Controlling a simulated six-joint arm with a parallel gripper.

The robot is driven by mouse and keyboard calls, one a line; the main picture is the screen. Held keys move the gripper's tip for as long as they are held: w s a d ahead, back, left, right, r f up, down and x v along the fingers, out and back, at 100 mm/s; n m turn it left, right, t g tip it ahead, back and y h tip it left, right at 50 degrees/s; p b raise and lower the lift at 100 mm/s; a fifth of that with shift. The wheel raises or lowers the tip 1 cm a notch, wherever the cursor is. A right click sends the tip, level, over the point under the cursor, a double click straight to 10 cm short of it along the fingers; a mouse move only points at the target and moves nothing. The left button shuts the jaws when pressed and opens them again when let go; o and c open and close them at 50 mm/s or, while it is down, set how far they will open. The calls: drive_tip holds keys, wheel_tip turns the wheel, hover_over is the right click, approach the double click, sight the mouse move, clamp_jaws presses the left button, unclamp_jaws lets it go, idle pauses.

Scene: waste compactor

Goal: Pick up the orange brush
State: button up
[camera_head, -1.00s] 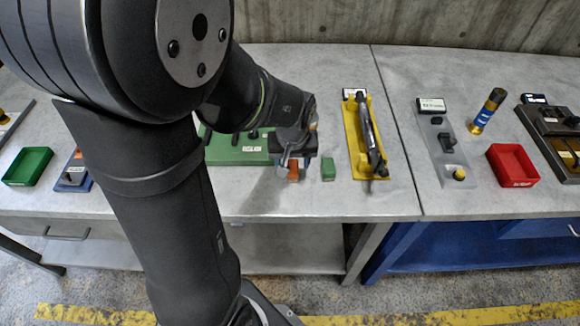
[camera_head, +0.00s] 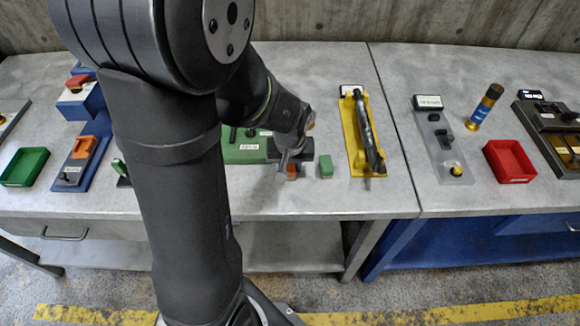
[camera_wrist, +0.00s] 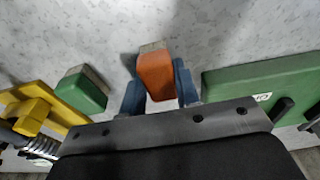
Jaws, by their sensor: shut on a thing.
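The orange brush (camera_wrist: 155,72) is a small block with an orange back and a paler strip along its far edge. In the wrist view it sits between the two blue fingers of my gripper (camera_wrist: 160,88), which is shut on it. In the head view, the brush (camera_head: 292,171) shows as a small orange patch under my gripper (camera_head: 290,163), just left of a green block. My wrist hides much of it there. I cannot tell whether it touches the table or is slightly above it.
A green block (camera_head: 326,166) stands close to the right of the brush. A yellow tray (camera_head: 352,150) with a dark tool is further right. A green panel (camera_head: 243,150) lies left of my gripper. The table in front is clear.

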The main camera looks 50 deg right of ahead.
sight(292, 166)
drive_tip(key=shift+r, duration=0.1)
drive_tip(key=shift+r, duration=0.45)
drive_tip(key=r, duration=0.3)
drive_tip(key=shift+s+r, duration=0.3)
drive_tip(key=shift+s, duration=0.1)
drive_tip(key=s+r, duration=0.6)
drive_tip(key=s, duration=0.5)
drive_tip(key=shift+a+r, duration=0.2)
drive_tip(key=shift+a, duration=0.05)
